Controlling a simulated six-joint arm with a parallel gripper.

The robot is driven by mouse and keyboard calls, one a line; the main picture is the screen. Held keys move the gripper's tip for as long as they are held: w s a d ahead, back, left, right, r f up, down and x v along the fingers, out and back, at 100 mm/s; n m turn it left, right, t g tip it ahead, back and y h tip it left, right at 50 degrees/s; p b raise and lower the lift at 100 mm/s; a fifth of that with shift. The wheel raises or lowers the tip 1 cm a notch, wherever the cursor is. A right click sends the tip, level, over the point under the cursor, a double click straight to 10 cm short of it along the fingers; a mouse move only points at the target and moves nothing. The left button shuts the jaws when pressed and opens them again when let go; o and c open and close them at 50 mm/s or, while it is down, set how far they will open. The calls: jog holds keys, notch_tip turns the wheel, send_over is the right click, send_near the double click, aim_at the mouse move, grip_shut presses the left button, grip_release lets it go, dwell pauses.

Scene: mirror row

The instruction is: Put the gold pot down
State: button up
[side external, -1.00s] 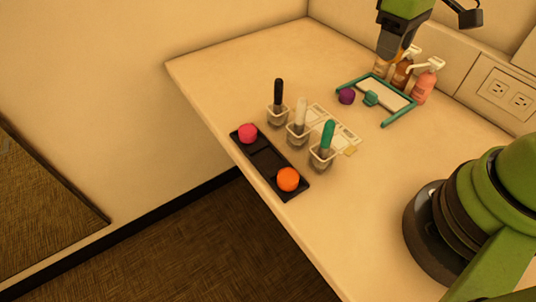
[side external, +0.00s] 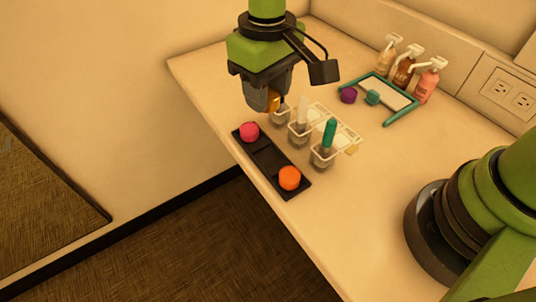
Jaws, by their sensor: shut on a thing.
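My gripper (side external: 262,103) is shut on the gold pot (side external: 274,101), of which only a small part shows beside the fingers. It holds the pot in the air, in the picture just above the far end of the black tray and in front of the leftmost cup. The black tray (side external: 264,158) lies along the table's front edge. A pink pot (side external: 250,132) sits at its far end and an orange pot (side external: 289,178) at its near end. The middle of the tray between them is empty.
Clear cups (side external: 322,156) stand in a row behind the tray, with a white stick and a teal stick showing. Pump bottles (side external: 426,84) stand by the wall.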

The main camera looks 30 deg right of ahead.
aim_at(267, 157)
notch_tip(267, 157, down, 13)
dwell(0.5)
jog(key=shift+f, duration=0.1)
jog(key=o, duration=0.9)
